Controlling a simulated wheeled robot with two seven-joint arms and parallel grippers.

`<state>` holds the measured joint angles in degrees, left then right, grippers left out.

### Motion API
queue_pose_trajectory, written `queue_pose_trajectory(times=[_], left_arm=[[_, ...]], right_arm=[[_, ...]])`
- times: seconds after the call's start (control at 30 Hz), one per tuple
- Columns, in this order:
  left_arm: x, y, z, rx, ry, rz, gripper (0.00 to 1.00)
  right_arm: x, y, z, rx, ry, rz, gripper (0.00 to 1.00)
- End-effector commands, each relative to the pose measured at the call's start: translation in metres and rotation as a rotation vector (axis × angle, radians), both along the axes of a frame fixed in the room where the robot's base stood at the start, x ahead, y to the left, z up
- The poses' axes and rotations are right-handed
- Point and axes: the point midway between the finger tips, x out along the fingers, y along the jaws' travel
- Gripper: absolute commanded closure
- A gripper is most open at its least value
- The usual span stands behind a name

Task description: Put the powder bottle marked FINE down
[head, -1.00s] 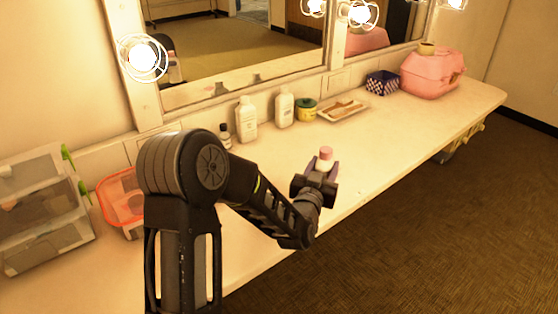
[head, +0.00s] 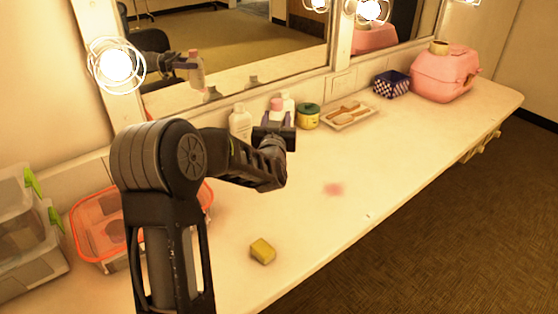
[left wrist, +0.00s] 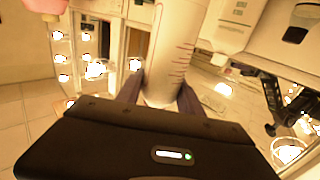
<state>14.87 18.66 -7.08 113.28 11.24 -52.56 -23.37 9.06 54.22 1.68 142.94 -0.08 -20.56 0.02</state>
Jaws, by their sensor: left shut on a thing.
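My left gripper (head: 278,118) is shut on a pale bottle with a pink cap (head: 277,104). It holds the bottle at the back of the counter (head: 390,140), in front of the row by the mirror. In the left wrist view the held bottle (left wrist: 172,50) stands between the fingers, with dark scale marks on its side; no word on it is readable. Its base is hidden in the head view, so I cannot tell whether it touches the counter. A white bottle (head: 240,122) stands just left of it, and another (head: 288,103) shows partly behind it. My right gripper is out of view.
A red-rimmed container (head: 105,228) is left.

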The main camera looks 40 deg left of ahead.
Motion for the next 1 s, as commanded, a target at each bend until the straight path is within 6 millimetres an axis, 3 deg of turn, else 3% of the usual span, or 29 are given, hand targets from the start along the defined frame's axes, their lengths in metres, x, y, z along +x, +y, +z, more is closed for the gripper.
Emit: queue_pose_trajectory(times=[0.43,0.8,1.0], left_arm=[[0.0,-0.001,-0.001,0.001,-0.001,-0.001,1.0],[0.0,-0.001,-0.057,0.0,0.001,-0.001,1.0],[0.0,0.0,-0.062,0.002,-0.003,-0.001,1.0]], right_arm=[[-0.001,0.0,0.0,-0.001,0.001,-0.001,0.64],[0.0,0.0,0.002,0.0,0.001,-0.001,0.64],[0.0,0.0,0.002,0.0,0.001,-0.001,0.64]])
